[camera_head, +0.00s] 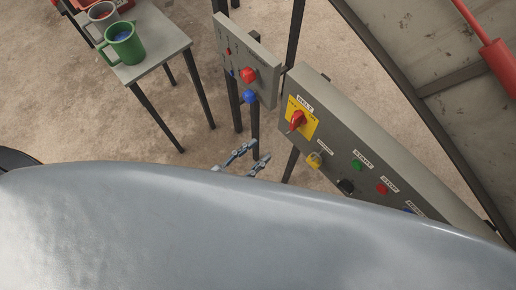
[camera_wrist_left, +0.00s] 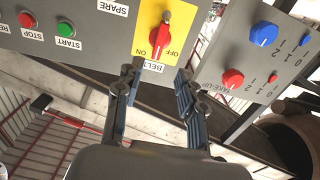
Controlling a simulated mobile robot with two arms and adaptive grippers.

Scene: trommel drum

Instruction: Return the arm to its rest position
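My left gripper (camera_head: 260,150) shows small in the middle of the head view, its two fingers apart with nothing between them. In the left wrist view the same gripper (camera_wrist_left: 160,68) is open and empty, its fingertips just below the red belt switch (camera_wrist_left: 160,36). I cannot tell the exact gap to the panel. In the head view the belt switch (camera_head: 297,120) sits on a yellow plate on the grey control panel (camera_head: 330,120). My right gripper is in neither view. A smooth grey surface hides the lower part of the head view.
A smaller panel (camera_head: 236,45) with a red knob (camera_head: 248,75) and a blue knob (camera_head: 249,97) stands left of the control panel. A small table (camera_head: 155,45) holds a green mug (camera_head: 125,45) at the upper left. Dark posts stand behind the panels.

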